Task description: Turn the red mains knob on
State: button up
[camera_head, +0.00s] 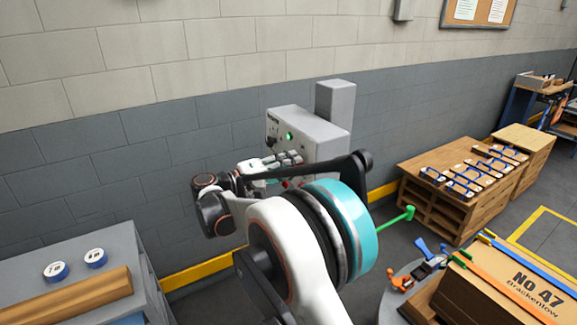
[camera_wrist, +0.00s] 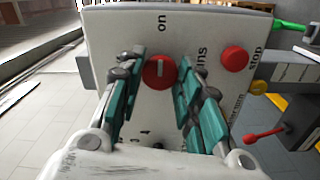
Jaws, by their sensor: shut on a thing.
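The red mains knob (camera_wrist: 159,72) is on the light panel (camera_wrist: 210,22) in the wrist view, below the word "on". A short white mark on its face runs roughly up and down in the picture, towards that word. My gripper (camera_wrist: 160,79) has its teal-padded fingers on either side of the knob, shut on it. In the head view my gripper (camera_head: 279,162) is at the front of the grey control box (camera_head: 318,131); my arm hides part of the box and the knob cannot be made out there.
A red stop button (camera_wrist: 235,58) sits right of the knob. A red-ended lever (camera_wrist: 264,134) juts out lower right. A green lamp (camera_head: 289,135) glows on the box. A bench (camera_head: 95,247) stands at left; a wooden stand (camera_head: 462,180) with blue-handled things is at right.

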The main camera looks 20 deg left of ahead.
jog(key=shift+s+d+f, duration=0.1)
jog(key=shift+f, duration=0.1)
jog(key=o, duration=1.1)
jog(key=shift+r, duration=0.1)
jog(key=v, duration=1.2)
